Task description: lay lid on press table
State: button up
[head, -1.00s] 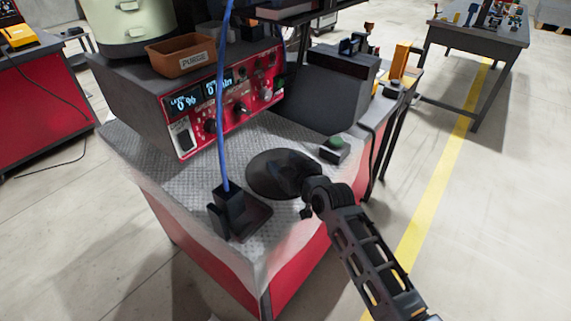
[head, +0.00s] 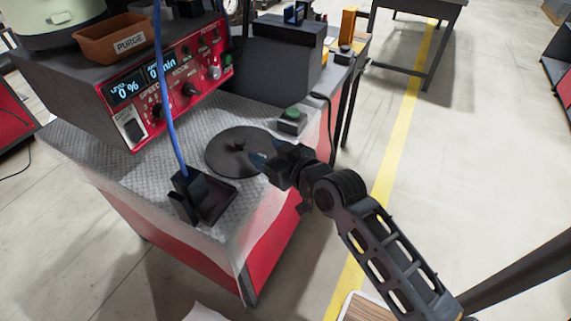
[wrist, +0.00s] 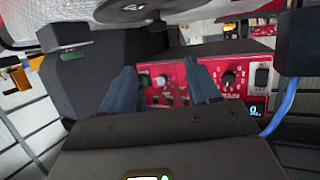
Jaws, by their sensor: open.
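The lid is a dark round disc (head: 238,153) with a small knob, lying flat on the grey textured top of the press table (head: 90,155). Its edge also shows at the top of the wrist view (wrist: 135,8). My gripper (head: 258,161) is open and empty at the right edge of the lid in the head view. Its two bluish fingers stand apart in the wrist view (wrist: 165,88), with nothing between them. From the head view I cannot tell the exact gap between the fingertips and the lid.
A black holder (head: 205,200) with a blue cable (head: 165,90) stands left of the lid. A green-button box (head: 291,120) is behind it to the right. A red control panel (head: 180,85) and an orange PURGE bin (head: 118,38) stand at the back.

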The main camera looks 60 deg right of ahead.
jog(key=s+a+f+y, duration=0.1)
jog(key=s+a, duration=0.6)
jog(key=s+a+r+n+y, duration=0.1)
jog(key=s+a+r, duration=0.2)
jog(key=s, duration=0.3)
jog(key=s+a+r+n+y, duration=0.1)
jog(key=s+a+r, duration=0.1)
jog(key=s+a, duration=0.3)
jog(key=s+a+r+n+t+y, duration=0.1)
jog(key=s+a+r+n+y, duration=0.1)
jog(key=s, duration=0.6)
jog(key=shift+s+a+r, duration=0.35)
jog(key=shift+a+r, duration=0.45)
jog(key=shift+a, duration=0.1)
